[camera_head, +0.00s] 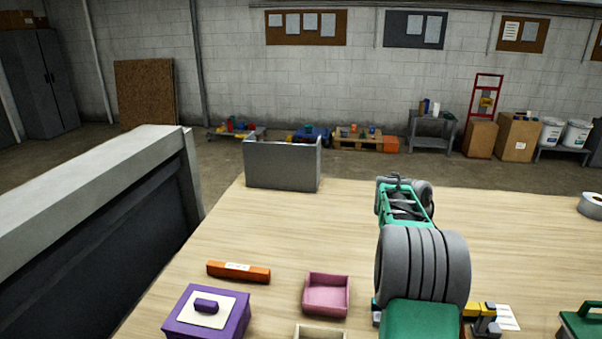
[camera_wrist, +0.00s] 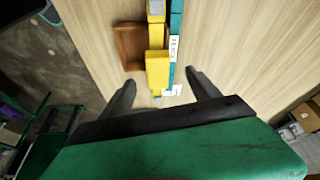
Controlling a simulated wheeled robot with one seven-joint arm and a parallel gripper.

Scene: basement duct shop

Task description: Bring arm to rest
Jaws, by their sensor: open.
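My arm, green and grey, reaches out over the wooden table (camera_head: 300,230) in the head view. It hides much of the table behind it, and my gripper's fingers cannot be made out there. In the wrist view my gripper (camera_wrist: 160,79) is open, its two dark fingers spread apart. Nothing is seen held between them. A yellow object (camera_wrist: 157,72) and a teal strip with a white label (camera_wrist: 175,45) show beyond and between the fingers. A brown open box (camera_wrist: 130,46) is beside them to the left.
On the table are an orange bar (camera_head: 238,272), a purple box (camera_head: 207,315), a pink tray (camera_head: 326,295), a grey upright holder (camera_head: 283,165) and a tape roll (camera_head: 591,204). A yellow and black tool (camera_head: 482,318) sits right of my arm. The left middle of the table is clear.

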